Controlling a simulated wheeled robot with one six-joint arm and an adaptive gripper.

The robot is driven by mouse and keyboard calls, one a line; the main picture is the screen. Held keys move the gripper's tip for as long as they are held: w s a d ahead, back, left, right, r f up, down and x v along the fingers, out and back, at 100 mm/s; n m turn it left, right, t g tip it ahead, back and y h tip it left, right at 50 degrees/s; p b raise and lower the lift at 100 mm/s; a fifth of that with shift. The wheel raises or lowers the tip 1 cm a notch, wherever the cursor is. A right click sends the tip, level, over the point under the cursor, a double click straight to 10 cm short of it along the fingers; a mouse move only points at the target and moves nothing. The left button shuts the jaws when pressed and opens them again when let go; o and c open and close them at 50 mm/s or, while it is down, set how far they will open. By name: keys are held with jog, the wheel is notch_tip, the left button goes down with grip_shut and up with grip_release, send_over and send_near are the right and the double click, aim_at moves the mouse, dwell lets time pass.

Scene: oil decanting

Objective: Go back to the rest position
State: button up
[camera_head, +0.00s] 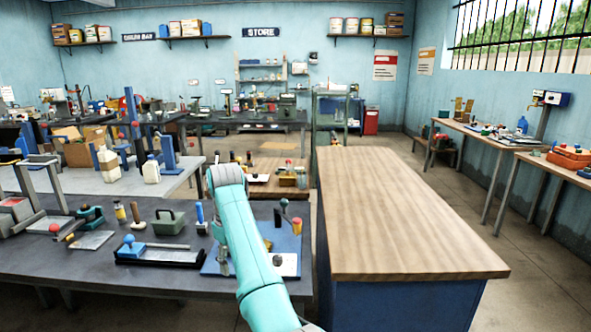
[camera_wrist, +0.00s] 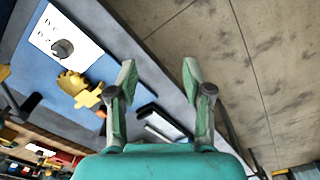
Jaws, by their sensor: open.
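My gripper (camera_wrist: 159,68) is open in the wrist view, its two grey-green fingers spread with nothing held between them. Below it in that view lie the bench edge and the floor. In the head view my teal arm reaches over the dark bench (camera_head: 60,265), and the gripper itself is hidden behind the arm. Beside the fingers, in the wrist view, a blue board (camera_wrist: 40,75) carries a white plate (camera_wrist: 85,28) with a dark round knob and a yellow piece (camera_wrist: 72,82). The fingers look apart from these things.
A wood-topped cabinet (camera_head: 400,220) stands right of my arm, its top bare. On the dark bench are a green carrier (camera_head: 166,221), a blue-handled tool (camera_head: 200,215) and a blue-and-black fixture (camera_head: 130,250). Side tables (camera_head: 490,135) line the right wall. Floor (camera_head: 540,265) shows free at the right.

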jog(key=s+d+f+m+t+y, duration=0.15)
jog(key=d+f, duration=0.35)
jog(key=f, duration=0.9)
jog(key=s+d+f+m+t, duration=0.15)
jog(key=d+f, duration=0.25)
jog(key=f, duration=1)
jog(key=s+d+f+m+t, duration=0.1)
jog(key=s+d+f+t, duration=0.1)
jog(key=s+d+f, duration=0.55)
jog(key=s+d+f+m+t, duration=0.1)
jog(key=s+d+f+t, duration=0.1)
jog(key=s+d+f, duration=0.55)
jog(key=s+d+r+m+t, duration=0.1)
jog(key=s+d+t, duration=0.15)
jog(key=s, duration=1.05)
jog(key=s+d+r+m+t, duration=0.15)
jog(key=s+d, duration=0.25)
jog(key=s, duration=0.8)
jog(key=s+d+r+m+t, duration=0.1)
jog(key=s+d+r, duration=0.1)
jog(key=s+r, duration=0.7)
jog(key=s+d+r+m+t+h, duration=0.1)
jog(key=s+r+m+t, duration=0.1)
jog(key=s+r, duration=0.7)
notch_tip(320, 180, up, 6)
jog(key=shift+d+r+t, duration=0.25)
jog(key=shift+d+t, duration=0.05)
jog(key=shift+d, duration=0.1)
jog(key=shift+s+h, duration=0.1)
jog(key=shift+h, duration=0.15)
